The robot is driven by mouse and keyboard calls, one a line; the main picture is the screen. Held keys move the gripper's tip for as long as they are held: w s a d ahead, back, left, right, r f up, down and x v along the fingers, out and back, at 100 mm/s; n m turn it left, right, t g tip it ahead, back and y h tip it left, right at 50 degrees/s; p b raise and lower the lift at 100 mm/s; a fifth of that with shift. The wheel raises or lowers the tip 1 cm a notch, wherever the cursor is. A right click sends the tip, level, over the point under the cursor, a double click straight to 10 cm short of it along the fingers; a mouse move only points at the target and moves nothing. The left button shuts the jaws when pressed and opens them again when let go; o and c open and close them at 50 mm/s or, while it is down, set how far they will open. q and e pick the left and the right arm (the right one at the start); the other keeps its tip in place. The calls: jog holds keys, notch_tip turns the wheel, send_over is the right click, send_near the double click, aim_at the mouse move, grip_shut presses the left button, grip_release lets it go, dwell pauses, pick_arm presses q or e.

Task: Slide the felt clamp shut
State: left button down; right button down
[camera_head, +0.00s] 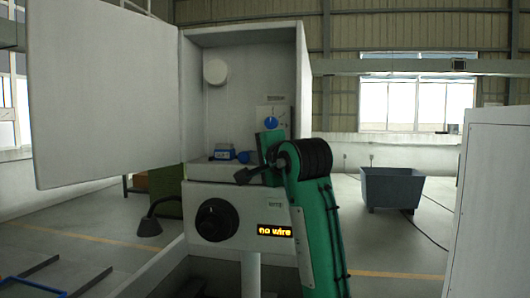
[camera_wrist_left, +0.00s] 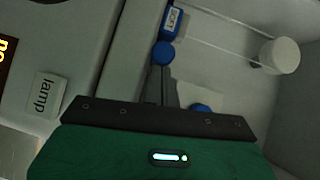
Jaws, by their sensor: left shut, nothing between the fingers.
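The felt clamp is a small blue block with a white label (camera_head: 225,152) on the ledge inside the open machine cabinet, with a round blue knob (camera_head: 243,157) at its right. In the left wrist view the labelled block (camera_wrist_left: 173,20) is at the top, with the knob (camera_wrist_left: 163,53) just below it. My left gripper (camera_head: 252,157) reaches in from the right. In the wrist view its dark fingers (camera_wrist_left: 161,72) are together and empty, tips close to the knob; I cannot tell whether they touch it. My right gripper is not in view.
The cabinet door (camera_head: 100,95) stands open at the left. A white spool (camera_head: 215,71) is on the back wall. A second blue knob (camera_head: 271,123) sits on a plate above my gripper. The front panel has a black dial (camera_head: 217,220) and a display (camera_head: 275,231) reading "no wire".

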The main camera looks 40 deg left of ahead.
aim_at(240, 156)
pick_arm(q)
jog(key=shift+s+a, duration=0.5)
jog(key=shift+a, duration=0.35)
jog(key=shift+s+a, duration=0.45)
jog(key=shift+a, duration=0.35)
jog(key=shift+d, duration=0.1)
jog(key=shift+w, duration=0.15)
